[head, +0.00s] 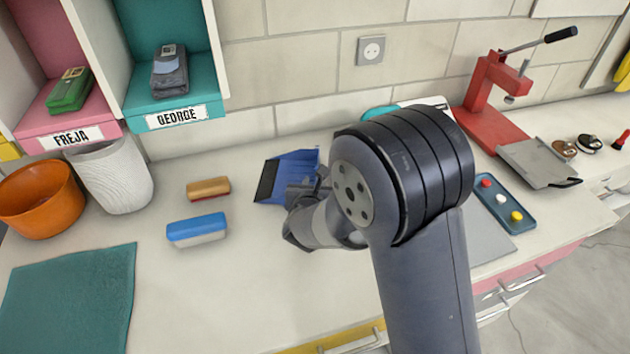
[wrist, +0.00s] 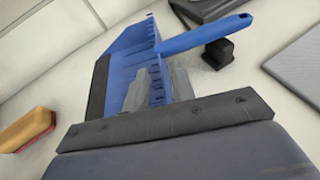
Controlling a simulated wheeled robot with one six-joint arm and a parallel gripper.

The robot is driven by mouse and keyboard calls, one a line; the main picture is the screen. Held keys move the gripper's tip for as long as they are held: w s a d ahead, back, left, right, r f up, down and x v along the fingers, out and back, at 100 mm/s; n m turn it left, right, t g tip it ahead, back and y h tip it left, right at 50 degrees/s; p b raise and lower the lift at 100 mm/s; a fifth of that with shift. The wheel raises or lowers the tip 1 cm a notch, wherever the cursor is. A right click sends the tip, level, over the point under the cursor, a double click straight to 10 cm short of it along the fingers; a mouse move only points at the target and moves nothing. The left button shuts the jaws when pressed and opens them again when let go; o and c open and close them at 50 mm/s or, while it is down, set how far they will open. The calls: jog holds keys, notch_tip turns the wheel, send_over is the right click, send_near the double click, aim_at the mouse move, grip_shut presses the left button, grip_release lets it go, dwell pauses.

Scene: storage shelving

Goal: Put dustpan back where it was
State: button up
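A blue dustpan (head: 285,172) with a dark front lip lies on the counter near the tiled wall. In the wrist view the dustpan (wrist: 132,50) shows its toothed side wall, and its blue handle points to the right. My gripper (head: 306,190) is low at the right side of the dustpan, and my arm hides what lies behind it in the head view. In the wrist view the grey fingers of my gripper (wrist: 157,88) appear on either side of the toothed wall. I cannot tell whether they press on it.
A blue-and-white brush (head: 197,229) and a brown-and-red brush (head: 208,188) lie left of the dustpan. An orange pot (head: 42,200), a white pot (head: 115,175) and open cubbies (head: 178,112) stand at the left. A red press (head: 490,105) and blue tray (head: 503,203) are right.

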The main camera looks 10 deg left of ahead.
jog(key=v, duration=0.9)
jog(key=shift+s+b, duration=0.3)
jog(key=shift+s, duration=0.1)
